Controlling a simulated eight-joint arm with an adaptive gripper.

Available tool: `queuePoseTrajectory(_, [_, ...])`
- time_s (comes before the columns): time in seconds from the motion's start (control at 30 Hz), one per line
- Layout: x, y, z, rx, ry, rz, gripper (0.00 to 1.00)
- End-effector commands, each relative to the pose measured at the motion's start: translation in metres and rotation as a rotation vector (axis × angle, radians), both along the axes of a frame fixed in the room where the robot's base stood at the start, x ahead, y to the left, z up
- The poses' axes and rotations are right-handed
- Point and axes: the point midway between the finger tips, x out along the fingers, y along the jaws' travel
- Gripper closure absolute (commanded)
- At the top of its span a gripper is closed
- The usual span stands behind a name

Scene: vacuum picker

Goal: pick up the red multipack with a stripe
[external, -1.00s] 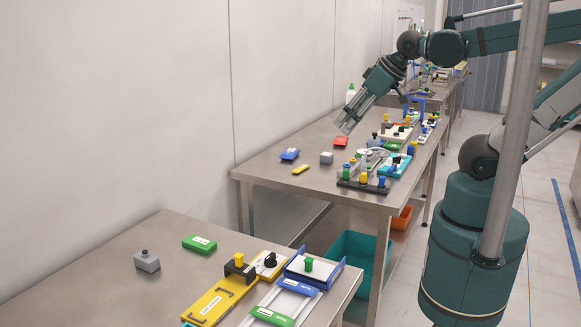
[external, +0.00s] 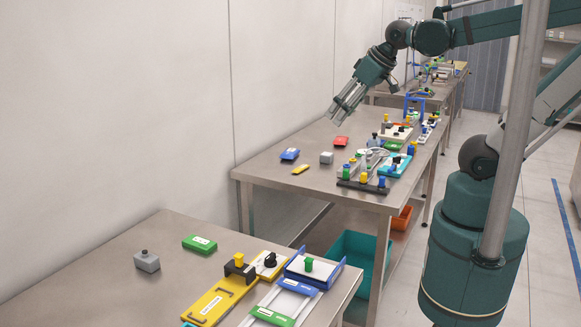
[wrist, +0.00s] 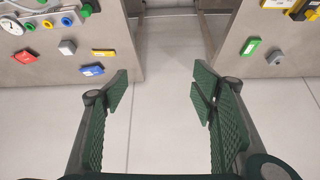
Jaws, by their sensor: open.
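My gripper (external: 336,112) is open and empty. It hangs in the air above and a little to the left of the red pack in the external view, pointing down and left. In the wrist view the open fingers (wrist: 160,90) frame bare floor, and the red pack lies outside them to the left.
Near the red pack lie a blue pack (external: 290,154), a grey block (external: 326,158) and a yellow piece (external: 300,169). Fixtures with coloured knobs (external: 365,182) crowd the table's right side. A nearer table (external: 130,290) holds a green pack (external: 199,243). The wall stands close behind.

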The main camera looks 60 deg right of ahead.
Motion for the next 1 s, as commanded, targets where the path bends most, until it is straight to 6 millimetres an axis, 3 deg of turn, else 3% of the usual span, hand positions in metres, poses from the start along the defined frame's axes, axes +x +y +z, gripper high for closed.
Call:
queuePoseTrajectory(0.5, [0.075, -0.06, 0.031, 0.047, 0.078, -0.174, 0.43])
queuePoseTrajectory(1.0, [0.146, -0.134, 0.04, 0.096, 0.151, -0.343, 0.43])
